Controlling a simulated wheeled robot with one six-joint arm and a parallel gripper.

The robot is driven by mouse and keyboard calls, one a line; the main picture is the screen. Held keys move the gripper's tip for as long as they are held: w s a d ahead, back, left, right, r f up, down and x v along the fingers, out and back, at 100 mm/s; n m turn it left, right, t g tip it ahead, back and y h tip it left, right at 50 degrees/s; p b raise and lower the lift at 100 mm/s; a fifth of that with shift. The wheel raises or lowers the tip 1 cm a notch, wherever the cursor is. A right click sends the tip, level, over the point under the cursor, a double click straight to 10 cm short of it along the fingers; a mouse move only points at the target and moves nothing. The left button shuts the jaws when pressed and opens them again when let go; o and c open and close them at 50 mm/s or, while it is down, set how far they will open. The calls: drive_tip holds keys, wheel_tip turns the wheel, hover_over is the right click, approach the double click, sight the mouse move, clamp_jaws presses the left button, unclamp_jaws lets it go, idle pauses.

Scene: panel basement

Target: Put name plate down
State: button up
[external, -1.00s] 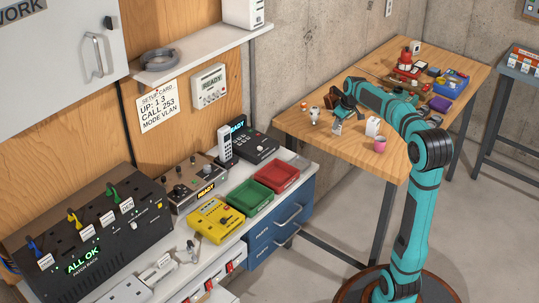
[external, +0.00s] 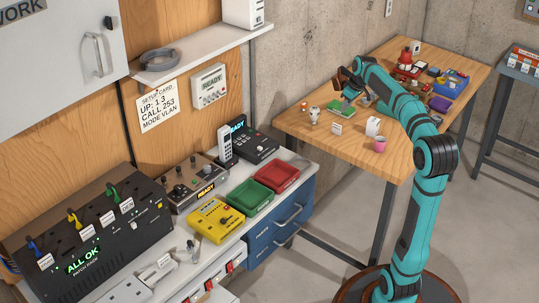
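The name plate, a small white card (external: 336,128), stands on the wooden table (external: 300,124) near its left front edge. It is clear of my gripper. My gripper (external: 347,92) is above the table, behind and higher than the card. Its fingers look apart, with nothing seen between them, though they are small in the view. The writing on the card is too small to read.
A green item (external: 340,108) lies behind the card. A small figurine (external: 314,117) stands to its left; a white box (external: 373,126) and a pink mug (external: 380,145) stand to its right. Several more items crowd the table's far end, with a blue bin (external: 453,80).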

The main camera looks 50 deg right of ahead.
drive_tip(key=shift+v, duration=0.85)
drive_tip(key=s+a+r+t+h, duration=0.1)
drive_tip(key=s+a+r+t, duration=0.15)
drive_tip(key=a, duration=0.75)
drive_tip(key=s+a+r+t+h, duration=0.1)
drive_tip(key=s+a+r+t, duration=0.2)
drive_tip(key=a, duration=0.8)
drive_tip(key=s+a+t+y, duration=0.2)
drive_tip(key=s+a+t, duration=0.6)
drive_tip(key=s+a, duration=0.5)
drive_tip(key=shift+s, duration=0.45)
drive_tip(key=shift+o, duration=0.2)
drive_tip(key=shift+r+t, duration=0.15)
drive_tip(key=shift+t, duration=0.1)
